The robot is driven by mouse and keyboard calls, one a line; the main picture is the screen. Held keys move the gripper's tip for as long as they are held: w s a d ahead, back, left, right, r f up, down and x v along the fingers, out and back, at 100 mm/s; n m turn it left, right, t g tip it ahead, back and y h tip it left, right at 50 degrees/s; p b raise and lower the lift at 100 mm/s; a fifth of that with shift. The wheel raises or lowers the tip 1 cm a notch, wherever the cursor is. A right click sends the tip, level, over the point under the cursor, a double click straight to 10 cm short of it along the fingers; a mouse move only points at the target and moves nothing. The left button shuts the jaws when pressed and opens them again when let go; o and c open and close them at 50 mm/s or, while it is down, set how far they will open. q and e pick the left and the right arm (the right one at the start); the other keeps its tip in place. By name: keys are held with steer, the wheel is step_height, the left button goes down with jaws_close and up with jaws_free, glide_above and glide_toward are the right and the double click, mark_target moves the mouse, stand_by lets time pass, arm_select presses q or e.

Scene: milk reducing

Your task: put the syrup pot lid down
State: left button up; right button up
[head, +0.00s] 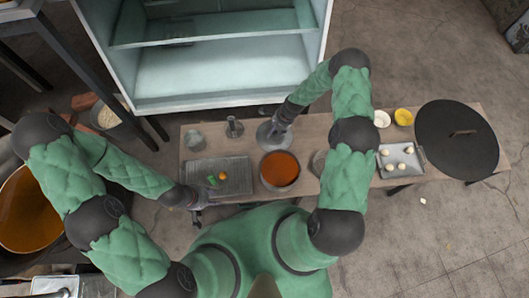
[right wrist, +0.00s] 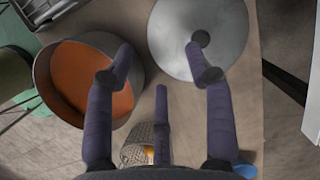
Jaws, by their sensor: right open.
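The syrup pot lid (head: 264,134) is a round grey metal disc lying flat, apparently on the table behind the syrup pot (head: 280,186). In the right wrist view the lid (right wrist: 173,42) shows at the top with its dark knob. The pot (right wrist: 68,62) stands open beside it, with orange syrup inside. My right gripper (head: 277,126) is over the lid. In the right wrist view its fingers (right wrist: 160,62) are spread apart with nothing between them; one fingertip is close to the knob, contact unclear. My left gripper (head: 196,200) is by the tray's front edge, too small to read.
A grey tray (head: 236,166) with green and orange items is left of the pot.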

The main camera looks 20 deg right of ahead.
steer(key=s+a+r+n, duration=0.4)
steer(key=s+a+n, duration=0.3)
steer(key=s, duration=0.4)
steer(key=s+a+r+n, duration=0.4)
steer(key=s+a+n, duration=0.4)
steer(key=s, duration=0.3)
steer(key=shift+s+n+g+y, duration=0.4)
steer(key=shift+n, duration=0.5)
arm_select(q)
steer(key=shift+r, duration=0.1)
arm_select(e)
steer(key=shift+r, duration=0.15)
